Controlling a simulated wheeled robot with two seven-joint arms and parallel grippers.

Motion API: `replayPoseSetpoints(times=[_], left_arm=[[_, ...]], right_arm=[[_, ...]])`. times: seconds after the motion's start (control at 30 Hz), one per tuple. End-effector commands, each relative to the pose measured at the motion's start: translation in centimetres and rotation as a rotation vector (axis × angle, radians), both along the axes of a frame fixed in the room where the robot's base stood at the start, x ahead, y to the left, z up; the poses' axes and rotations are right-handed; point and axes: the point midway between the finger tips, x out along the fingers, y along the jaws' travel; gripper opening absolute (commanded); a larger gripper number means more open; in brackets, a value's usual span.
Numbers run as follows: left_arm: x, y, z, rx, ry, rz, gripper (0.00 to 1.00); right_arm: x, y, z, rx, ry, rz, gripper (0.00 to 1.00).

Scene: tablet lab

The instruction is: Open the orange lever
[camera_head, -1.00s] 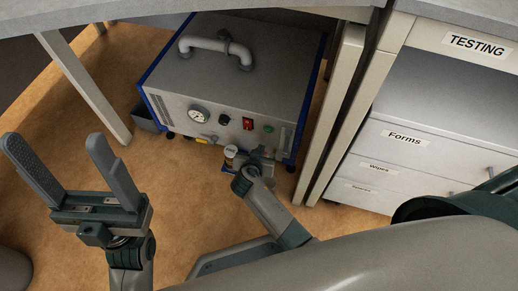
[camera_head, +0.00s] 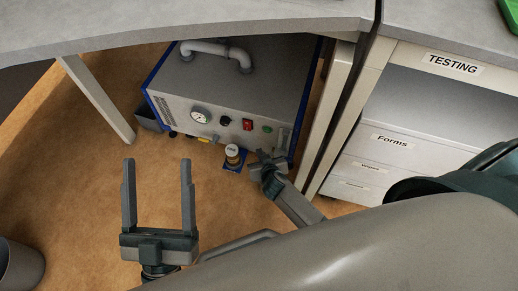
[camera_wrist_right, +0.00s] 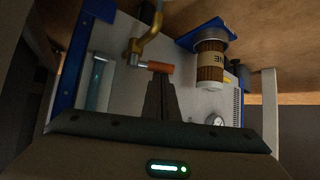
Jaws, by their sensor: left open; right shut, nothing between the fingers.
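The orange lever (camera_wrist_right: 158,67) shows in the right wrist view, on a brass valve (camera_wrist_right: 136,45) at the front of the grey machine (camera_head: 240,85). It lies roughly crosswise in that view. My right gripper (camera_wrist_right: 160,77) is shut and empty; its fingertips are right by the lever's grip. Whether they touch it I cannot tell. In the head view my right gripper (camera_head: 264,156) is at the machine's lower right front, and the lever cannot be made out there. My left gripper (camera_head: 158,163) is open and empty, well left of the lever, over the floor.
A gauge (camera_head: 201,116) and red switch (camera_head: 247,124) are on the front panel. The desk (camera_head: 180,22) overhangs the machine; drawers (camera_head: 375,165) stand at the right.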

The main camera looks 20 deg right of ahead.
Motion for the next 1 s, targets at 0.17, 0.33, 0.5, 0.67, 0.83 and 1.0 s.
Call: replayPoseSetpoints(times=[0.17, 0.33, 0.5, 0.67, 0.83, 1.0], left_arm=[[2.5, 0.0, -3.1, 0.081, 0.202, -0.002, 0.73], [3.7, 0.2, -6.3, 0.140, 0.372, -0.006, 0.73], [4.2, 0.6, -9.2, 0.189, 0.519, -0.010, 0.73], [4.2, 1.2, -11.6, 0.229, 0.651, -0.014, 0.73], [3.6, 1.9, -14.3, 0.272, 0.797, -0.018, 0.73], [2.7, 2.7, -16.5, 0.306, 0.921, -0.023, 0.73]], right_arm=[[-0.5, -0.2, 0.2, -0.004, 0.004, 0.099, 0.00], [-1.0, 0.0, 0.1, 0.002, 0.004, 0.130, 0.00], [-1.4, -0.2, 0.1, 0.001, 0.004, 0.129, 0.00], [-1.9, -0.3, 0.1, 0.001, 0.004, 0.129, 0.00], [-2.5, -0.6, 0.0, 0.001, 0.005, 0.129, 0.00], [-2.9, -1.0, 0.0, 0.000, 0.006, 0.128, 0.00]])
